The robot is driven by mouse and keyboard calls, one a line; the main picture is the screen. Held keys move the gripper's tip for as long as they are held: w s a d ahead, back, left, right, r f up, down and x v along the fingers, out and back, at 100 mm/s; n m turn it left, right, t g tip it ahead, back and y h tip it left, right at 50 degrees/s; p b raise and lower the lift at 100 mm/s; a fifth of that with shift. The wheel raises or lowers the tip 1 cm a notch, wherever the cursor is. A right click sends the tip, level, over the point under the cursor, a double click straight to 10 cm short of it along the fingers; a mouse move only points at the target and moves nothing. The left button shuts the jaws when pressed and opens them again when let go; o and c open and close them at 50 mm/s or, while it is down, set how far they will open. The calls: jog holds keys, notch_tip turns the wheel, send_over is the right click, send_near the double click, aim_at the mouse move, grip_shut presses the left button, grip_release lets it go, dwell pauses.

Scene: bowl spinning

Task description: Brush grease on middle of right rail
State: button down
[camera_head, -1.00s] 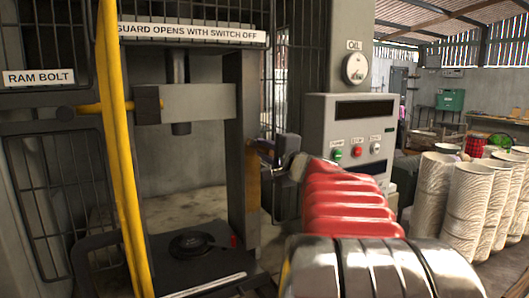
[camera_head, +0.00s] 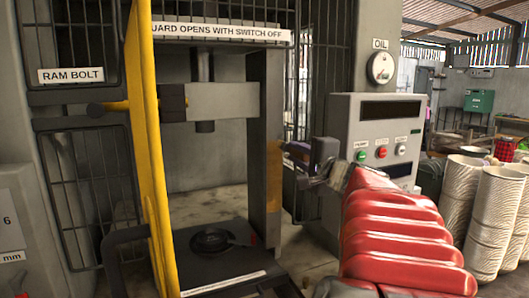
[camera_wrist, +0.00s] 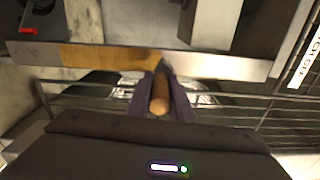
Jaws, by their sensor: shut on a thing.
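The right rail (camera_head: 267,100) is the dark upright post on the right side of the press. A brownish-amber patch (camera_head: 273,180) covers its middle stretch. In the wrist view the rail (camera_wrist: 215,67) runs across the picture, with the amber patch (camera_wrist: 105,57) left of centre. My gripper (camera_head: 297,152) is just right of the rail at the patch's upper part. It is shut on a brush, whose rounded wooden handle (camera_wrist: 159,100) shows between the fingers. The brush's far end meets the rail in the wrist view; I cannot tell whether the bristles touch it.
A yellow guard frame (camera_head: 148,150) stands open left of the press. A control box (camera_head: 375,135) with coloured buttons is right of my gripper. Stacked pale baskets or bowls (camera_head: 492,205) stand at the far right. A round dark plate (camera_head: 211,240) lies on the press bed.

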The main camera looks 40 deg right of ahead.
aim_at(306, 157)
jog(key=shift+v, duration=1.55)
